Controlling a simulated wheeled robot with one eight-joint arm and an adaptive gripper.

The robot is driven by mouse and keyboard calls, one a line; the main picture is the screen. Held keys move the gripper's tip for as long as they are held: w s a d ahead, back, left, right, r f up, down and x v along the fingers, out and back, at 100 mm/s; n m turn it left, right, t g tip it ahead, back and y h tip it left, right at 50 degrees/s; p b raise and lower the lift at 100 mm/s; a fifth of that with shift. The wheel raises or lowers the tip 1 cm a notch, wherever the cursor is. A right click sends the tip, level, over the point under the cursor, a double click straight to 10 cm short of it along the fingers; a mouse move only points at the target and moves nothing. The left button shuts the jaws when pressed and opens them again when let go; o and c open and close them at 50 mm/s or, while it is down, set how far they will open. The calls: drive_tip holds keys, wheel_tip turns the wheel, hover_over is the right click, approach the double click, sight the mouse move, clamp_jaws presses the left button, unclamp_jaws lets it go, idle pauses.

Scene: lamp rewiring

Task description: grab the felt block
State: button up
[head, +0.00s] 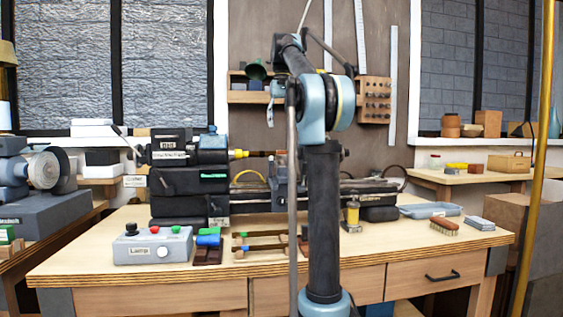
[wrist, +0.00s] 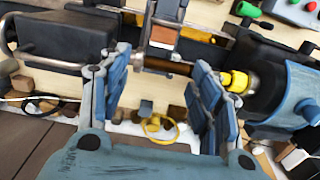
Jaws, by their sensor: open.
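A small grey block (head: 480,223) lies flat near the right front of the workbench in the head view. It looks like the felt block, but I cannot be sure of its material. My gripper (wrist: 160,75) is open and empty in the wrist view, with a finger on each side of the picture. It is over the lathe, well to the left of the grey block. The grey block cannot be made out in the wrist view. In the head view my own arm hides most of my gripper.
A brush (head: 444,229) lies just left of the grey block, and a blue-grey tray (head: 430,210) is behind it. The lathe (head: 180,180) spans the bench's back. A control box (head: 153,246) stands front left. The bench's right front is mostly clear.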

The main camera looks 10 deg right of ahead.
drive_tip(key=shift+s+a+f, duration=0.1)
drive_tip(key=shift+s+f, duration=0.05)
drive_tip(key=shift+f, duration=5.2)
drive_tip(key=c, duration=1.2)
